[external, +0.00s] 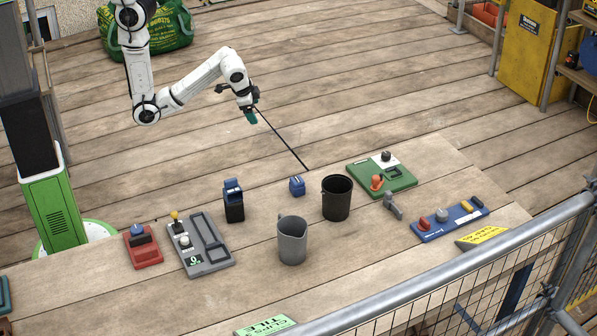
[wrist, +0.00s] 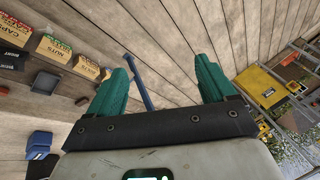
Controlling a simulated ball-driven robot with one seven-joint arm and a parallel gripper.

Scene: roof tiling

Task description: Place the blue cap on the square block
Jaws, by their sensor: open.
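My gripper (external: 251,116) is open, with teal fingertips, high beyond the table's far edge and well apart from the blocks. In the wrist view its two fingers (wrist: 167,82) stand wide apart with no block between them. A small blue piece (external: 297,186), which looks like a cap, sits on the table left of the black cup. A dark upright block (external: 234,212) with a blue top (external: 233,186) stands further left. A blue piece (wrist: 39,139) above something black shows at the wrist view's left edge. I cannot tell which of the two it is.
A black cup (external: 336,198) and grey jug (external: 292,241) stand mid-table. Red (external: 143,250), grey (external: 205,259), green (external: 400,181) and blue (external: 435,230) fixtures lie around. A thin dark rod (external: 284,142) slants between gripper and table. A railing (external: 470,262) borders the front.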

